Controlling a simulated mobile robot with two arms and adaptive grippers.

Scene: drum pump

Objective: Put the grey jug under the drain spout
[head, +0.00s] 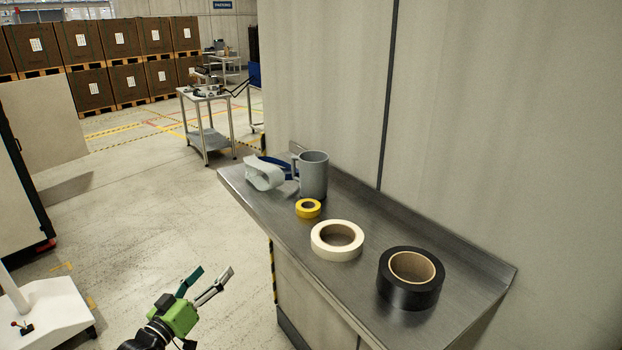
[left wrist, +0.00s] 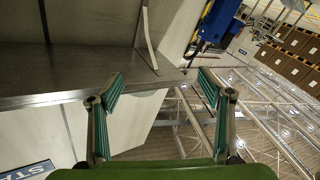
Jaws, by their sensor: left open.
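The grey jug (head: 314,176) stands upright near the far end of a steel counter (head: 349,192) in the head view, its handle on the left side. My left gripper (head: 214,278) is open and empty, off the counter's front left side and well apart from the jug. In the left wrist view the open fingers (left wrist: 161,84) have nothing between them, and I cannot make out the jug there. No drain spout can be made out in either view. My right gripper is not in view.
Around the jug are a white tape dispenser (head: 265,173) and a yellow tape roll (head: 308,208). A cream roll (head: 323,247) and a black roll (head: 403,297) sit nearer. A wall (head: 490,110) backs the counter. A small trolley (head: 206,99) stands beyond; floor to the left is open.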

